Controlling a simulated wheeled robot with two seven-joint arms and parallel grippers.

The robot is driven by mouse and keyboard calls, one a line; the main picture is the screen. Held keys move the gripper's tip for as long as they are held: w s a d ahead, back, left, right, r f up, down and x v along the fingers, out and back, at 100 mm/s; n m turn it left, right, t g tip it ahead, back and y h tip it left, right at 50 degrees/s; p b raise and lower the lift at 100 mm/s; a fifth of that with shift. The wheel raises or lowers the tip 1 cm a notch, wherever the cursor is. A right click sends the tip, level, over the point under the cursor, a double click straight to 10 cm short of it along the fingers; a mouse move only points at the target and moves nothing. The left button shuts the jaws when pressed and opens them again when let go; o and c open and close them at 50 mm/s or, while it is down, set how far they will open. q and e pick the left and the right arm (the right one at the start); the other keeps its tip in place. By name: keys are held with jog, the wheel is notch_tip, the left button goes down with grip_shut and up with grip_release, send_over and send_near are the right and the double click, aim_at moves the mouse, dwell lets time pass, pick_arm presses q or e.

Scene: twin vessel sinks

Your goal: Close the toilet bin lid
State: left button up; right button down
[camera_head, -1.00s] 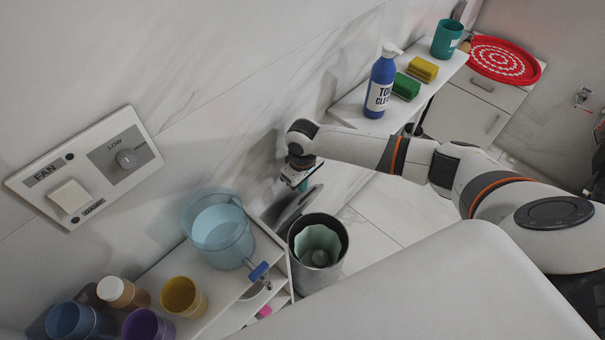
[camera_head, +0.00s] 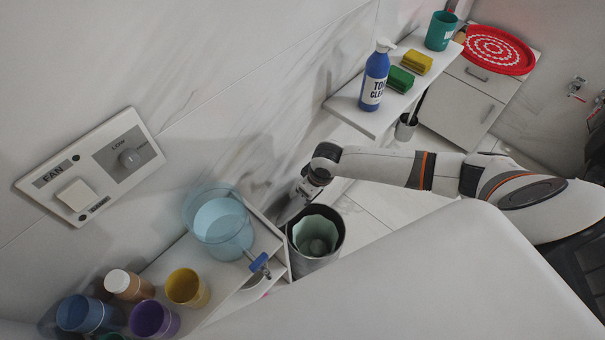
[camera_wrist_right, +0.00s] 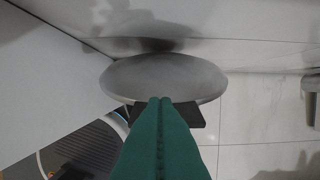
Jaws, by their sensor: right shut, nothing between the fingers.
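The toilet bin (camera_head: 333,255) is a dark grey cylinder with a pale green liner inside. It stands open between the white shelf unit and the white surface in front. Its grey lid (camera_head: 287,212) is raised on the wall side, partly hidden behind the rim. In the right wrist view the lid (camera_wrist_right: 165,76) is a grey oval just beyond the fingertips; I cannot tell if they touch it. My right gripper (camera_head: 304,190) is above and behind the bin, near the wall and lid. Its green fingers (camera_wrist_right: 160,101) are shut and empty. My left gripper is not in view.
A white shelf (camera_head: 215,288) left of the bin holds a clear blue jug (camera_head: 222,228) and several cups. A large white surface (camera_head: 430,280) fills the front. A higher shelf at the back holds a blue cleaner bottle (camera_head: 374,78) and sponges. The wall is close behind.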

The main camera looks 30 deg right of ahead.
pick_arm(q)
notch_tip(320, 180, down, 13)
jog(key=b, duration=1.3)
jog(key=shift+b, duration=0.3)
pick_arm(e)
jog(key=s+d+f+t+y, duration=0.1)
jog(key=s+d+f+t, duration=0.2)
jog(key=s+f, duration=0.5)
jog(key=s+d+f+t+y, duration=0.1)
jog(key=s+d+f+t, duration=0.1)
jog(key=s+f+t, duration=0.3)
jog(key=s+f, duration=0.4)
jog(key=f, duration=0.6)
jog(key=shift+d+y, duration=0.4)
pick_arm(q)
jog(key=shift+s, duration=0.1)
pick_arm(e)
jog(key=shift+f, duration=0.15)
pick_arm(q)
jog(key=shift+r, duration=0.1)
pick_arm(e)
jog(key=shift+s, duration=0.1)
